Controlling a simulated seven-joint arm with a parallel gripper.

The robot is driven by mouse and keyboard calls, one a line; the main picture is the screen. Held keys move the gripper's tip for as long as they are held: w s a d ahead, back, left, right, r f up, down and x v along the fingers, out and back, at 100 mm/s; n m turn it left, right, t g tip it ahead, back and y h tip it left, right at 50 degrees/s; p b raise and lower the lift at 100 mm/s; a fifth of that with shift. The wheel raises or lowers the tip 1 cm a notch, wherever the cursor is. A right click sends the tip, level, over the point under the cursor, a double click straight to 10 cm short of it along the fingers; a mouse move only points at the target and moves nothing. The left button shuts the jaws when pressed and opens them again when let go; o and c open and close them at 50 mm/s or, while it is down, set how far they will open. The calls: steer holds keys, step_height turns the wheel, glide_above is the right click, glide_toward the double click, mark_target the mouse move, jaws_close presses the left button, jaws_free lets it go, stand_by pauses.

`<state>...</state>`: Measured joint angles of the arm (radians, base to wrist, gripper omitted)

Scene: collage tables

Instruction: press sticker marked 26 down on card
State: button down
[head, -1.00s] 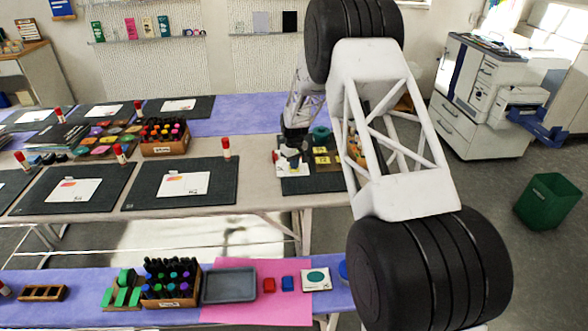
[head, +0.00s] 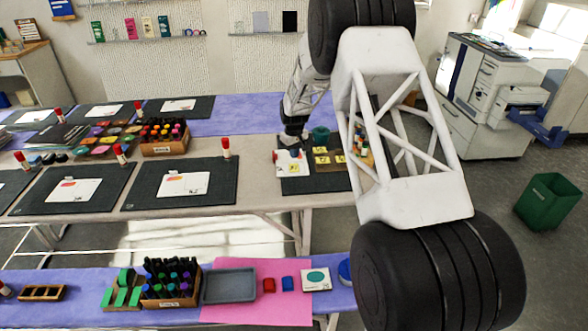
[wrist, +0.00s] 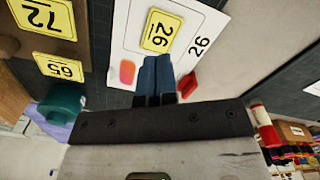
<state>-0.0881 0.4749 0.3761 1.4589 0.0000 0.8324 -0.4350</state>
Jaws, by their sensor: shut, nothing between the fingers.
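The yellow sticker marked 26 (wrist: 161,32) lies on the white card (wrist: 208,22), slightly turned, beside the card's printed 26. I cannot tell whether it is flat all over. My gripper (wrist: 157,62) is shut and empty, its blue fingertips near the sticker's edge in the wrist view. Whether they touch the card is unclear. In the head view my gripper (head: 294,149) is above the white card (head: 284,169), on the dark mat at the table's right end; the sticker is not clear there.
Yellow stickers 72 (wrist: 42,14) and 65 (wrist: 60,67) lie on a brown board left of the card. A teal object (wrist: 66,103) stands near them. A red piece (wrist: 187,84) is close to my fingers, and a red-capped glue stick (wrist: 264,125) stands at right.

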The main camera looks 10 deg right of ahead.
steer(key=shift+r, duration=0.85)
steer(key=s+d+r+m+t, duration=0.1)
steer(key=s+d+r+m, duration=0.15)
steer(key=s+r, duration=1.1)
steer(key=s+d+r+m, duration=0.1)
steer(key=s+d+r, duration=0.2)
steer(key=s+r, duration=1.05)
steer(key=s+d+m+t, duration=0.1)
steer(key=s+d+m, duration=0.1)
steer(key=s, duration=3.4)
steer(key=shift+s+d+r+m+t, duration=0.15)
steer(key=shift+s+d+m+t, duration=0.2)
steer(key=shift+d, duration=0.2)
